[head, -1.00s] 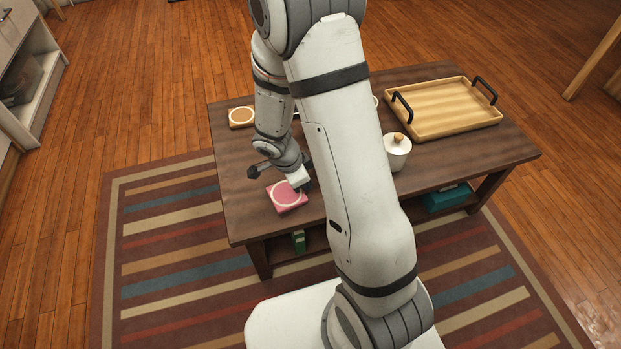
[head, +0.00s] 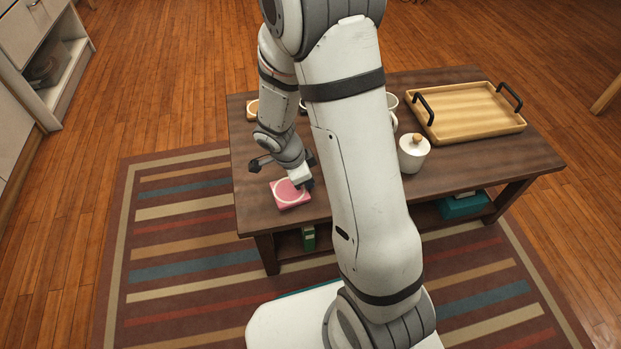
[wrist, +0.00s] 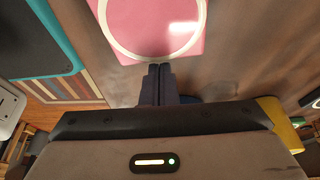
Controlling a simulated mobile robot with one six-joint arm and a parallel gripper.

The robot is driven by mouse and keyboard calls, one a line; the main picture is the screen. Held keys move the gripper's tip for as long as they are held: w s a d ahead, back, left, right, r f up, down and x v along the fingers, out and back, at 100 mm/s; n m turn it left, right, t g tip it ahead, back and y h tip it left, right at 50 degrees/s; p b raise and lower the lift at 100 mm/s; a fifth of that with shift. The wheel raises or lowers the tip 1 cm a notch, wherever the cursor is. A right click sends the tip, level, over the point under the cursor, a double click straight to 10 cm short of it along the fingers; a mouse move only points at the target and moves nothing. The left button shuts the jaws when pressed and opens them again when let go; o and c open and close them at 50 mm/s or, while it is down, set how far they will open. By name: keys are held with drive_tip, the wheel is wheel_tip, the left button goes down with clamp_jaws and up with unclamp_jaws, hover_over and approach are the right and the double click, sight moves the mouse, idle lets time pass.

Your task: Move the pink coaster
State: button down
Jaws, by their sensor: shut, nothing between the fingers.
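The pink coaster (head: 288,195), square with a pale ring on top, lies flat on the dark wooden table (head: 262,224) near its front left edge. It also shows at the top of the wrist view (wrist: 155,22), cut off by the frame. My gripper (head: 304,185) is at the coaster's right side. In the wrist view my gripper's fingers (wrist: 158,72) are together with nothing between them, and their tips are at the coaster's near edge. I cannot tell whether they touch it.
A wooden tray (head: 440,133) with black handles sits at the back right. A white lidded jar (head: 412,158) stands right of my arm. Another coaster (head: 252,112) lies at the back left, partly hidden. My arm hides the table's middle.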

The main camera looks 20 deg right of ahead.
drive_tip(key=shift+d, duration=0.15)
drive_tip(key=shift+d+f+b, duration=0.1)
drive_tip(key=shift+d+b, duration=0.2)
drive_tip(key=shift+b, duration=0.05)
drive_tip(key=d+b, duration=0.2)
drive_tip(key=shift+d+f, duration=0.2)
drive_tip(key=shift+d, duration=0.2)
drive_tip(key=s+a+r+n+t+y+p, duration=0.1)
drive_tip(key=s+r+n+p, duration=0.3)
drive_tip(key=r+p, duration=0.8)
drive_tip(key=s+a+r+n+y+p, duration=0.1)
drive_tip(key=s+r+n+p, duration=0.4)
drive_tip(key=r, duration=2.1)
drive_tip(key=s+a+r+n+t+y+p, duration=0.1)
drive_tip(key=s+r+n+p, duration=0.3)
drive_tip(key=r+n+p, duration=0.5)
wheel_tip(320, 180, up, 10)
drive_tip(key=p, duration=1)
drive_tip(key=shift+s+t+y+p, duration=0.3)
drive_tip(key=shift+s+y+p, duration=0.05)
drive_tip(key=shift+s+y, duration=0.05)
